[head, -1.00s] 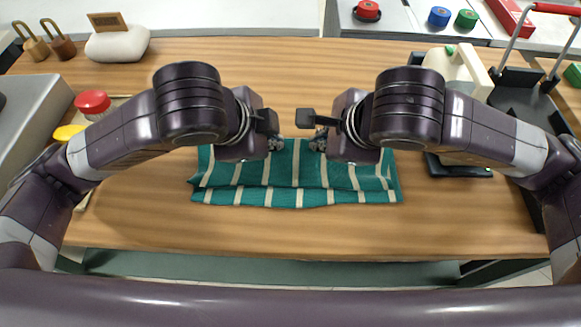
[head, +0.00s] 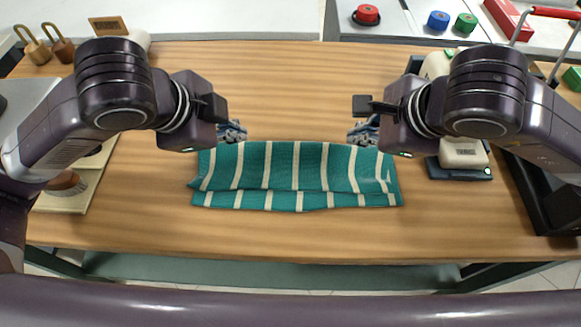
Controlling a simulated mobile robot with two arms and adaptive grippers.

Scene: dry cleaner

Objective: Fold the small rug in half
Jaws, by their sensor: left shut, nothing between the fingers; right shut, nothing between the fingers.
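The small rug (head: 280,168) is teal with cream stripes and lies folded over on the wooden table. Its upper layer covers most of the lower one, whose striped edge shows as a strip along the near side. My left gripper (head: 236,131) is shut and empty just beyond the rug's far left corner. My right gripper (head: 360,131) is shut and empty just beyond the far right part of the rug. Whether either fingertip touches the cloth is hard to tell.
A brush (head: 64,182) on a light board lies at the left. A white-and-dark device (head: 462,155) stands right of the rug, by a black tray (head: 540,190). Padlocks (head: 45,45) stand at the far left. The table (head: 290,90) is clear behind and in front of the rug.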

